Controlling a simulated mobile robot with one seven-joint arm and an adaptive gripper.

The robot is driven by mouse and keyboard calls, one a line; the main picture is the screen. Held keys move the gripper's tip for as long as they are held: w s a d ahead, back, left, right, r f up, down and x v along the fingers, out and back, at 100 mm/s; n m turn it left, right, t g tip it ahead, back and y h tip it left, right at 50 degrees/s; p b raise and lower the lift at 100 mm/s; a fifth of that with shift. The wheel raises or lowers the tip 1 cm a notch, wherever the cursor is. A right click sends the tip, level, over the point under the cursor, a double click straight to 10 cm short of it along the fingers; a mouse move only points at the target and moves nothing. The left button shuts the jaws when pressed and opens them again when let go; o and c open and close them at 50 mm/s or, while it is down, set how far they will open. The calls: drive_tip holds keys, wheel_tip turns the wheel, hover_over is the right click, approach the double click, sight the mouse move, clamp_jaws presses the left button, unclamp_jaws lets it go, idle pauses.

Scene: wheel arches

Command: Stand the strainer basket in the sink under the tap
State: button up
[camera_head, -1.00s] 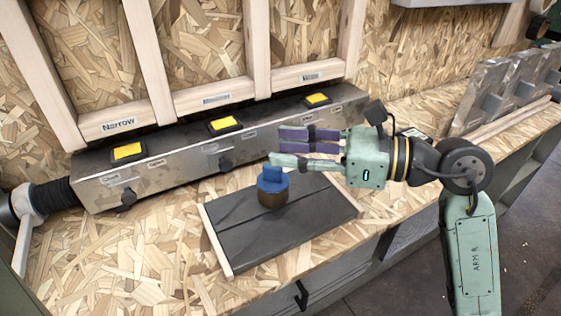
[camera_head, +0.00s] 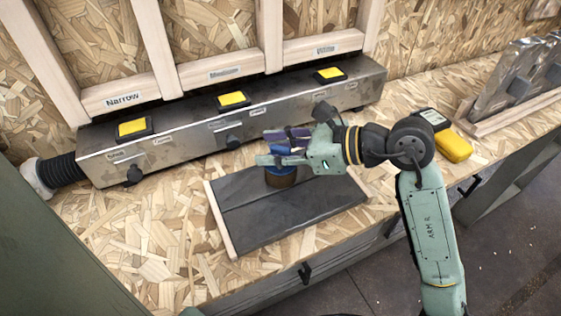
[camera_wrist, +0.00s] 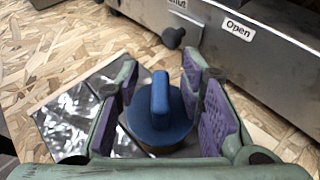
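No sink, tap or strainer basket can be made out in either view. A round piece with a blue top, a raised blue grip bar and a brown lower part (camera_head: 281,178) stands on a dark board. The same blue-topped piece (camera_wrist: 158,122) is in the middle of the wrist view. My gripper (camera_head: 277,146) is open at the piece, partly covering it in the head view. In the wrist view its purple-padded fingers (camera_wrist: 160,75) are on both sides of the blue bar, with gaps to it. The lower part of the piece is mostly hidden there.
The dark board (camera_head: 258,222) has pale wooden edging and lies on the chipboard bench (camera_head: 150,245). A long metal duct (camera_head: 190,145) with yellow-topped boxes and knobs runs behind. A yellow device (camera_head: 454,146) lies to the right. The bench is clear left of the board.

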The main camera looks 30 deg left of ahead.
drive_tip(key=shift+x, duration=1.15)
drive_tip(key=shift+c, duration=0.6)
clamp_jaws()
